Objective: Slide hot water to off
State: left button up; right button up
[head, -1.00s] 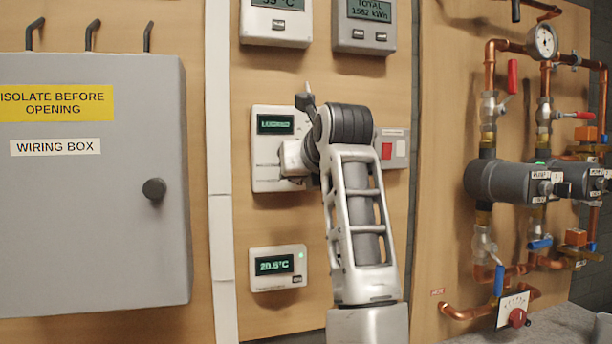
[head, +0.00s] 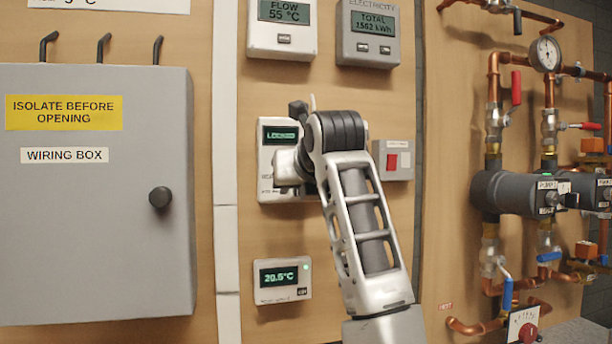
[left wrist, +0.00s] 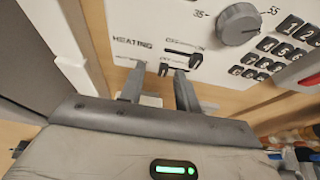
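The white control panel (head: 268,185) with a green display is on the wooden board in the head view, largely covered by my left arm. In the left wrist view the panel (left wrist: 205,55) shows a slider labelled HEATING (left wrist: 182,54), with a dark knob. Below it is a second small slider knob (left wrist: 164,69), between my fingertips; its label is hidden, so I cannot read whether it is hot water. My left gripper (left wrist: 158,74) is close to the panel, its two fingers apart on either side of that knob. Contact cannot be told. My right gripper is not in view.
A round dial (left wrist: 238,25) and a black keypad (left wrist: 282,45) are beside the sliders. A thermostat (head: 282,280) is below. The grey wiring box (head: 95,230) stands left; copper pipes and pumps (head: 510,192) are right.

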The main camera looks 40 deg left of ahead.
pick_arm(q)
jog(key=b+v, duration=0.2)
jog(key=v, duration=1.3)
jog(key=shift+s+d+b, duration=0.2)
jog(key=shift+s+b, duration=0.05)
jog(key=shift+b, duration=0.15)
